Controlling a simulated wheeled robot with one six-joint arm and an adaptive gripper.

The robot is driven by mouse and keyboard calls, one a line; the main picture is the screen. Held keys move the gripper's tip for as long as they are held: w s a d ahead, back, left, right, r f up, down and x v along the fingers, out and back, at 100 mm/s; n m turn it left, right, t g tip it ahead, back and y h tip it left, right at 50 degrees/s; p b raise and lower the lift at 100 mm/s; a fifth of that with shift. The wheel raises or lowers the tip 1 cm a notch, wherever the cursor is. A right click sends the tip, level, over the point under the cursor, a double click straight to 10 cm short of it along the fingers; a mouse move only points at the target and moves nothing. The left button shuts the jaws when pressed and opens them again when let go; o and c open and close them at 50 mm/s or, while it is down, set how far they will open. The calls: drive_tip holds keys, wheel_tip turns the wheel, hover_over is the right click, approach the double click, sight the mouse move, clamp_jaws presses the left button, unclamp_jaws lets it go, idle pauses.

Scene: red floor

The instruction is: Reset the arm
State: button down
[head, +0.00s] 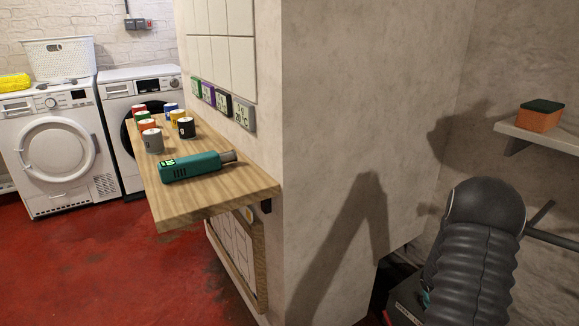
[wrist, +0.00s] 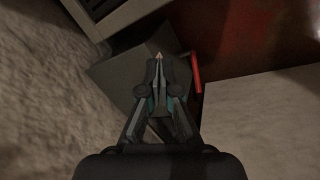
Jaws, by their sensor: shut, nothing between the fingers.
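My gripper (wrist: 158,58) shows in the wrist view, its fingers brought together at the tips with nothing between them. It points down toward a dark grey box-like object (wrist: 110,70) and a red bar (wrist: 197,73) close by its right side. I cannot tell how far apart they are. In the head view my dark ribbed arm is at the lower right, near the wall, and the gripper itself is not visible there.
A wooden shelf (head: 240,193) holds a teal handheld tool (head: 190,167) and several coloured cans. Washing machines (head: 58,148) stand at far left. Red floor (head: 90,265) is open at left.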

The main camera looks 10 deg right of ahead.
drive_tip(key=s+a+r+t+y, duration=0.1)
drive_tip(key=s+a+r, duration=0.4)
drive_tip(key=a+r, duration=0.7)
drive_tip(key=s+a+r+t+y, duration=0.1)
drive_tip(key=s+a+r, duration=0.5)
drive_tip(key=a+r, duration=0.6)
drive_tip(key=s+a+r+t+y, duration=0.1)
drive_tip(key=s+a+r+t, duration=0.2)
drive_tip(key=a+r, duration=0.9)
drive_tip(key=s+r, duration=0.1)
drive_tip(key=s, duration=0.2)
drive_tip(key=shift+a+n, duration=0.3)
drive_tip(key=shift+s+a, duration=0.1)
